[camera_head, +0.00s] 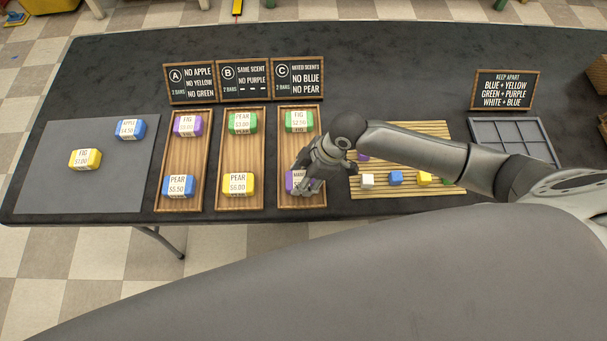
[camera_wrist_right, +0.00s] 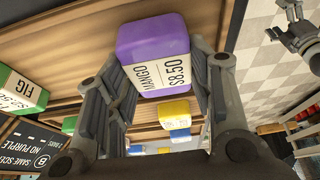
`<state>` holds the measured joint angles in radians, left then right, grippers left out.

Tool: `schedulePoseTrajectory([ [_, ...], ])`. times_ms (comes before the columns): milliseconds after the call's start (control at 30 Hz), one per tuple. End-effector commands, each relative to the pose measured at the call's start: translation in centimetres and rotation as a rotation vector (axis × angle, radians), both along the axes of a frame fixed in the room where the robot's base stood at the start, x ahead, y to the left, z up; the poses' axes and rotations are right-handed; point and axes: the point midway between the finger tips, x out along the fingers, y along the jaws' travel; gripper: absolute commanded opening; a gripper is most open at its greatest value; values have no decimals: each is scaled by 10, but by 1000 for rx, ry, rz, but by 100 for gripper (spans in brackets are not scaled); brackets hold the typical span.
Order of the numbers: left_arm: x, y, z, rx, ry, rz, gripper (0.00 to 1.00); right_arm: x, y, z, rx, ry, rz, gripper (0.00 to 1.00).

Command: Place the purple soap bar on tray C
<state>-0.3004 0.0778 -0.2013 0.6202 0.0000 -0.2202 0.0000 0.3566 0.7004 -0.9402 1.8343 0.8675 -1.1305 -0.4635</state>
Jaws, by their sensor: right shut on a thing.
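My right gripper (camera_head: 305,187) is shut on the purple mango soap bar (camera_head: 290,182) at the front end of wooden tray C (camera_head: 296,148). In the right wrist view the purple bar (camera_wrist_right: 152,38) with its mango label sits between the two fingers, over the wood. I cannot tell whether it rests on the tray or is just above it. A green fig bar (camera_head: 299,121) lies at the back of tray C. My left gripper (camera_wrist_right: 302,38) shows only at the upper right of the right wrist view; its jaw state is unclear.
Tray A (camera_head: 182,151) holds a purple and a blue bar. Tray B (camera_head: 240,150) holds a green and a yellow bar. A blue bar (camera_head: 130,128) and a yellow bar (camera_head: 85,159) lie on the grey mat (camera_head: 60,190). Small cubes stand on a slatted mat (camera_head: 385,211) at right.

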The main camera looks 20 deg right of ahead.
Motion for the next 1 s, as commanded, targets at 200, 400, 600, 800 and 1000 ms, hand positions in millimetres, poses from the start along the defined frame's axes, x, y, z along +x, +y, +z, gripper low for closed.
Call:
schedulePoseTrajectory([
  [200,0,2,1,3,0,1,93,1,0,-3,0,-2,0,22],
  [400,0,3,-1,4,0,1,93,0,0,-6,0,-1,1,50],
  [600,0,3,0,4,0,1,93,0,0,-5,0,-1,1,70],
  [800,0,3,0,4,0,1,93,0,0,-5,0,-1,1,70],
  [1000,0,3,0,4,0,1,93,0,-2,3,-1,-2,0,70],
])
